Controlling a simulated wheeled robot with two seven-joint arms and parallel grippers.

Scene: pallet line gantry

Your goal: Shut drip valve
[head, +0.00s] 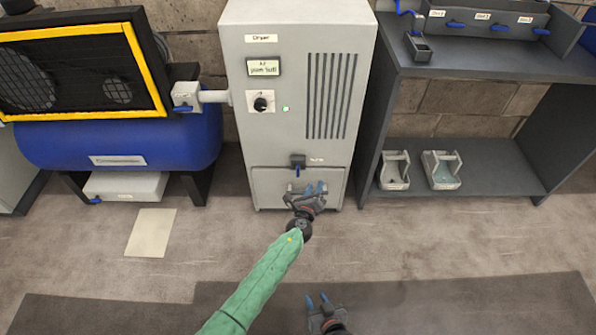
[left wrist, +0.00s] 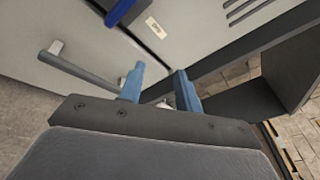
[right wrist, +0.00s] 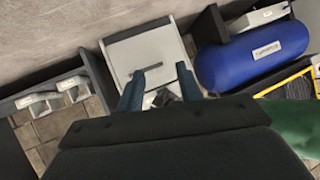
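The dryer cabinet (head: 290,110) stands in the middle of the head view. The lever points down. In the left wrist view a blue lever (left wrist: 121,11) shows at the top edge, above the bar handle (left wrist: 80,68). My left gripper (head: 314,188) is open and empty, just below the lever. My right gripper (head: 317,299) is open and empty, low over the floor.
A blue compressor tank (head: 60,150) stands left, with a white box (head: 125,186) beneath. A dark shelf unit (head: 470,180) stands right, holding two grey holders and, on top, a panel of blue levers (head: 497,28). The floor in front is clear except a beige sheet (head: 151,232).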

